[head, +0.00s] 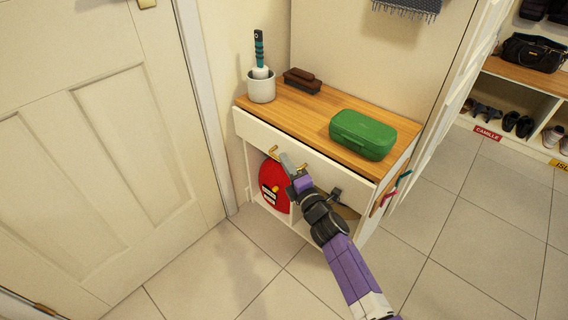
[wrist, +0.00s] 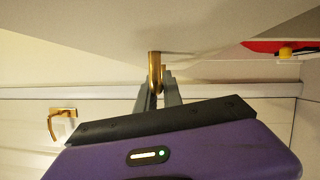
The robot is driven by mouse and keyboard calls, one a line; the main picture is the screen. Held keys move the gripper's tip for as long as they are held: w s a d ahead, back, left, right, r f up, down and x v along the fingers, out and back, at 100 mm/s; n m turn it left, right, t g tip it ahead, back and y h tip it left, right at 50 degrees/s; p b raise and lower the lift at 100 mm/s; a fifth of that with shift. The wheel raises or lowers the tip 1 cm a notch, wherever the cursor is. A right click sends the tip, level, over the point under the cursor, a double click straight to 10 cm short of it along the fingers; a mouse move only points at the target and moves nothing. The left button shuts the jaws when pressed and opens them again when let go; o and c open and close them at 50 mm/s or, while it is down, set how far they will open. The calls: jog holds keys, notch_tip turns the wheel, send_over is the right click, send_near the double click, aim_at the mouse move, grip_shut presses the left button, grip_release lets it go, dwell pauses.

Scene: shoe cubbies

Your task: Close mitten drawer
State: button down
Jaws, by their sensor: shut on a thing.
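The mitten drawer has a white front (head: 257,133) under the wooden top of a small white cabinet. A thin dark gap shows between the drawer front and the top, so it looks slightly pulled out. My gripper (head: 286,161) is at the middle of the drawer front. In the wrist view, my gripper's fingers (wrist: 158,92) are shut on an upright brass handle (wrist: 154,68). In the head view, a bit of brass handle (head: 273,149) shows beside the fingertips. The drawer's inside is hidden.
On the wooden top (head: 300,110) stand a white cup (head: 261,88) with a teal-handled brush, a brown brush (head: 302,81) and a green case (head: 362,134). A red item (head: 272,183) sits in the cubby below. A door (head: 95,140) stands left; tiled floor (head: 430,235) is free at right.

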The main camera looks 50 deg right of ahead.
jog(key=shift+d, duration=0.95)
jog(key=c, duration=1.5)
grip_release()
jog(key=shift+s, duration=0.1)
jog(key=v, duration=0.7)
jog(key=shift+s+a+f+p, duration=0.15)
jog(key=shift+s+a+p, duration=0.1)
jog(key=shift+p, duration=0.1)
